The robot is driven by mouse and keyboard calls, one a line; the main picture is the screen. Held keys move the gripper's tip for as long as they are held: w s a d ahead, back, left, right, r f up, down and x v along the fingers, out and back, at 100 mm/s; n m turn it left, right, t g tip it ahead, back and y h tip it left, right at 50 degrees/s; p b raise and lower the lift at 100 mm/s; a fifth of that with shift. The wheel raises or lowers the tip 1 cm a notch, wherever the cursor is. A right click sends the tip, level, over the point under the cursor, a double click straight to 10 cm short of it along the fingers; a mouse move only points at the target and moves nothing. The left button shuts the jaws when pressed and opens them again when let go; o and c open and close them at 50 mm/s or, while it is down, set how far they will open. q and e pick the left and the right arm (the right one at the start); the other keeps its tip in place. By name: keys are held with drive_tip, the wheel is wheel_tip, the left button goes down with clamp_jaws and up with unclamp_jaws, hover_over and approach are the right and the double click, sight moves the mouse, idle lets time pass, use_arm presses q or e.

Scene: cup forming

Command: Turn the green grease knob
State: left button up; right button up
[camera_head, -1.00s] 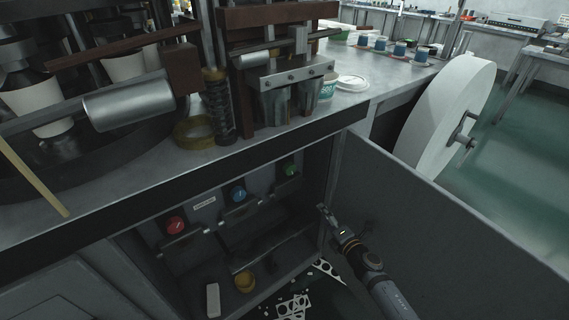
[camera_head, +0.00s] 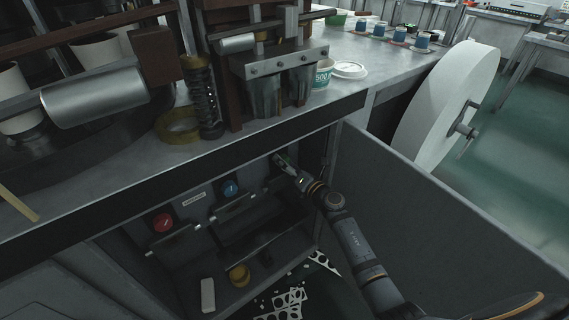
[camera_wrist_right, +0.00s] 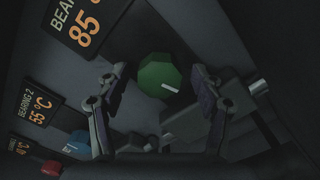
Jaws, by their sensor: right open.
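The green grease knob (camera_wrist_right: 160,77) shows in the right wrist view, a green many-sided knob with a white pointer mark aimed to the lower right. My right gripper (camera_wrist_right: 158,85) is open, with one finger on each side of the knob in that view; I cannot tell whether the fingers touch it. In the head view my right gripper (camera_head: 284,162) reaches into the open cabinet and hides the green knob. The blue knob (camera_head: 231,188) and red knob (camera_head: 163,222) sit to its left on the same panel. My left gripper is not in view.
The open cabinet door (camera_head: 440,210) stands to the right of my right arm. A metal worktop (camera_head: 110,165) overhangs the knobs. A yellow cup-like object (camera_head: 239,275) and a white block (camera_head: 208,295) are on the cabinet floor. A large paper roll (camera_head: 440,110) is beyond the door.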

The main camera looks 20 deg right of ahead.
drive_tip(key=shift+w+a, duration=0.15)
drive_tip(key=shift+w, duration=0.2)
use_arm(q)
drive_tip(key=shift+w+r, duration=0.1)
use_arm(e)
drive_tip(key=c, duration=1.2)
drive_tip(key=shift+o, duration=0.2)
drive_tip(key=shift+r+m+p, duration=0.1)
drive_tip(key=shift+m+p, duration=0.25)
drive_tip(key=shift+m, duration=0.05)
drive_tip(key=m+p, duration=0.3)
drive_tip(key=m, duration=0.1)
drive_tip(key=shift+r, duration=0.1)
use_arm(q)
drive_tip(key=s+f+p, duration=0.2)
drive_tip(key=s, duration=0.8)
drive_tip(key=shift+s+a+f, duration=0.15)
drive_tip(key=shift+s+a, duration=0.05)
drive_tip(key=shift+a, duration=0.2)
use_arm(e)
drive_tip(key=shift+f+m, duration=0.2)
drive_tip(key=shift+m, duration=1.6)
